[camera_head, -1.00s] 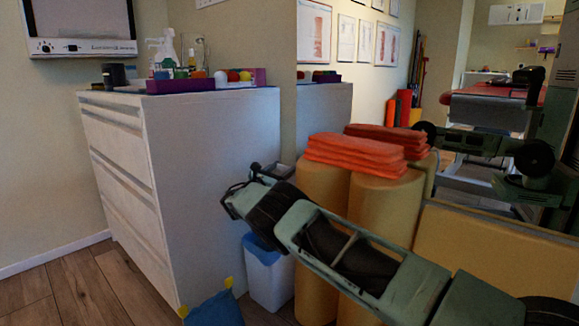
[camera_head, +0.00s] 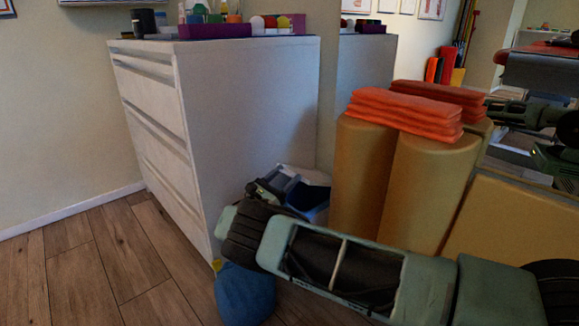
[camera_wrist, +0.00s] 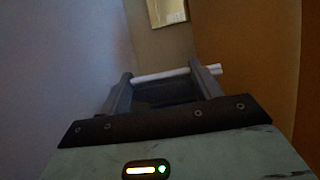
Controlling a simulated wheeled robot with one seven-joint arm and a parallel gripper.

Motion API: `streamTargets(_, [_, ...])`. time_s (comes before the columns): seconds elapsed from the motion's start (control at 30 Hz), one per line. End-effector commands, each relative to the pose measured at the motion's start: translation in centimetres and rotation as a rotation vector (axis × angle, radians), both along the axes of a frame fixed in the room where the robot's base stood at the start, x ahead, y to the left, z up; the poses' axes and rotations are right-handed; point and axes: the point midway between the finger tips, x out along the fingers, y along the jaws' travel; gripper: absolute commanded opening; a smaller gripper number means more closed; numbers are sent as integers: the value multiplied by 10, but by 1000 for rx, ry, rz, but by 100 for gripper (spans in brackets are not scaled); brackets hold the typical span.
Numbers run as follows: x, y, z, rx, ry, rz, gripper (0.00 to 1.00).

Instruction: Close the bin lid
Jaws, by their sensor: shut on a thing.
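The bin (camera_head: 312,212) is a pale container with a dark blue opening, between the white cabinet and the yellow rolls. My arm covers most of its body. The lid is hard to make out in the head view; a pale edge (camera_head: 298,171) shows at the bin's top. My gripper (camera_head: 265,187) is low beside the cabinet, right at the bin. In the wrist view, my gripper (camera_wrist: 163,84) has its fingers apart, with a thin white bar (camera_wrist: 165,75) across the fingertips. The bar appears to be the lid's edge, and the gripper is shut on it.
The white cabinet (camera_head: 255,110) stands close on the left. Yellow rolls (camera_head: 428,190) topped with orange pads (camera_head: 405,115) stand close on the right. A blue rounded object (camera_head: 245,293) lies on the floor below my wrist. Wooden floor (camera_head: 100,265) is clear at left.

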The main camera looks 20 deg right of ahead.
Motion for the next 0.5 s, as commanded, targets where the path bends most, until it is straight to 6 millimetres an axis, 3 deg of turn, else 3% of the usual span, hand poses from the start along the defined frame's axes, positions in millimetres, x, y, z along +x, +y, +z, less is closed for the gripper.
streamTargets(0.03, [0, -6, -18, 18, 11, -1, 23])
streamTargets(0.1, [-1, -5, -23, 19, 10, -2, 23])
streamTargets(0.5, [-2, -3, -30, 18, 10, -6, 23])
